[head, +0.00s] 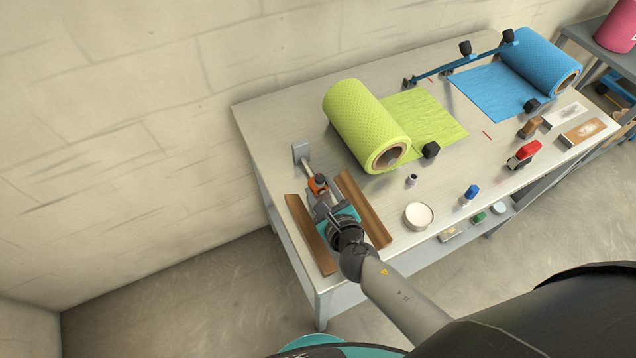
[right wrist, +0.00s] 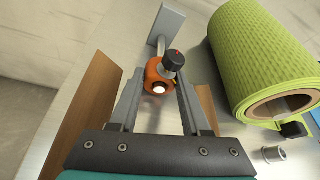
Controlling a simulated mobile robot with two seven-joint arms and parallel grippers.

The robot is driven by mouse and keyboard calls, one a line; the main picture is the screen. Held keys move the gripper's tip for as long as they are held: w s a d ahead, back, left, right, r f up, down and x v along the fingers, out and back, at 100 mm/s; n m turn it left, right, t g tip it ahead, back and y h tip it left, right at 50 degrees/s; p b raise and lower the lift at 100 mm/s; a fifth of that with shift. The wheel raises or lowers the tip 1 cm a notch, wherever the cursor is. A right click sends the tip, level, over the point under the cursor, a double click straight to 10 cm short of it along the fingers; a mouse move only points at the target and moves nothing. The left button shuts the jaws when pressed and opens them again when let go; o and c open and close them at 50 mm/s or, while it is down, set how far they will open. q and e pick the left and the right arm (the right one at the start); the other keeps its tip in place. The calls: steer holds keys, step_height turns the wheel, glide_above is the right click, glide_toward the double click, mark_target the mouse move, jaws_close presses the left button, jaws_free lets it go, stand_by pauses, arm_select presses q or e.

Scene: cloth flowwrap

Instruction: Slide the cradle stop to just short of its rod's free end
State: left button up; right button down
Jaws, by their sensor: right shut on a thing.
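The cradle stop is an orange collar (head: 317,184) with a dark knob, on a light rod (head: 307,168) that comes out of a grey plate (head: 301,152) at the table's left end. In the right wrist view the stop (right wrist: 155,72) sits between my fingers, its knob on top. A pale round end, apparently the rod's free end (right wrist: 158,89), shows at its near face. My right gripper (right wrist: 160,78) is shut on the stop, a finger on each side. In the head view my gripper hides what lies beyond the stop. My left gripper is not in view.
Two brown wooden rails (head: 311,236) (head: 362,207) flank my right gripper. A green roll (head: 360,120) lies to the right, near a black knob (head: 431,149). A white round dish (head: 418,215) and a small metal cylinder (head: 412,179) stand right of the rails. A blue roll (head: 538,60) is farther off.

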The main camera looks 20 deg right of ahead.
steer(key=c, duration=0.6)
jaws_free()
steer(key=shift+c, duration=0.2)
steer(key=shift+s, duration=0.1)
steer(key=v, duration=1.5)
steer(key=shift+r+p, duration=0.1)
steer(key=shift+p, duration=0.25)
